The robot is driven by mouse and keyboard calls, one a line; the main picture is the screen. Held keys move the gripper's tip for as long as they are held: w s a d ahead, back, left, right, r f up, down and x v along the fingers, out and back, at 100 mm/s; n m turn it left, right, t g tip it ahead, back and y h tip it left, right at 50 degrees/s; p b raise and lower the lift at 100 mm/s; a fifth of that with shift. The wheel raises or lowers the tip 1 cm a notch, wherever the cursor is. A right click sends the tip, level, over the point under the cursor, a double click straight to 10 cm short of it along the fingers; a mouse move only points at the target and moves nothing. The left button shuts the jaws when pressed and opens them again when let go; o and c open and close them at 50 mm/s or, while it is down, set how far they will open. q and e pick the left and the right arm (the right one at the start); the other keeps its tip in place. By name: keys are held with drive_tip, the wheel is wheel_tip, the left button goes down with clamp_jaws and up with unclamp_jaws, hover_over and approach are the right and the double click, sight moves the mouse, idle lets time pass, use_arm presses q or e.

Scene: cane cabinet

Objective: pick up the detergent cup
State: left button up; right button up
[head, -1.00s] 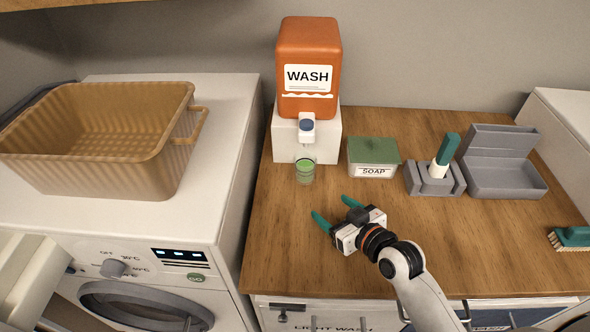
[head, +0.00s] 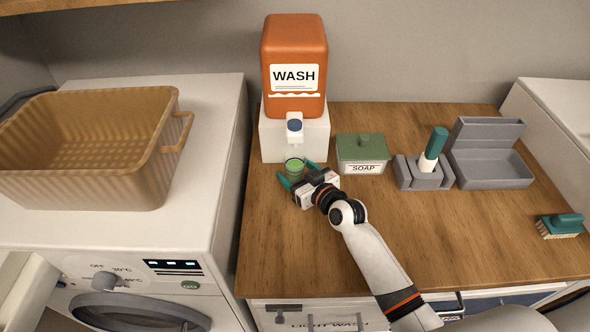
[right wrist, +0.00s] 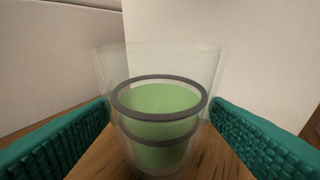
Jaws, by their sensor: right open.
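The detergent cup (head: 294,168) is a clear cup with green liquid and dark rings. It stands upright on the wooden counter below the spout (head: 294,127) of the orange WASH dispenser (head: 294,70). My right gripper (head: 297,175) is at the cup, with its teal fingers open on either side of it. In the right wrist view the cup (right wrist: 160,125) is centred between the two spread fingers, with gaps on both sides. My left gripper is not in view.
The dispenser's white stand (head: 315,136) is close behind the cup. A green-lidded soap box (head: 361,155), a brush in a grey holder (head: 424,172) and a grey tray (head: 490,165) stand to the right. A basket (head: 90,150) sits on the washer at left.

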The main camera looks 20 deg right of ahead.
sight(295, 160)
drive_tip(key=shift+w+a+f, duration=0.2)
drive_tip(key=shift+w, duration=0.4)
drive_tip(key=shift+s, duration=0.1)
drive_tip(key=shift+c, duration=1.3)
drive_tip(key=c, duration=0.9)
drive_tip(key=shift+r, duration=0.2)
drive_tip(key=shift+r, duration=1.75)
drive_tip(key=f+b+v, duration=0.1)
drive_tip(key=v, duration=0.4)
drive_tip(key=f+b+v, duration=0.1)
drive_tip(key=v, duration=0.3)
drive_tip(key=f+b+v, duration=0.1)
drive_tip(key=v, duration=0.4)
drive_tip(key=shift+s+d, duration=0.25)
drive_tip(key=shift+s, duration=0.35)
drive_tip(key=shift+f+b+v, duration=0.15)
drive_tip(key=shift+b+v, duration=0.05)
drive_tip(key=shift+v, duration=0.5)
drive_tip(key=shift+f+b+v, duration=0.1)
drive_tip(key=shift+b+v, duration=0.1)
drive_tip(key=shift+v, duration=0.5)
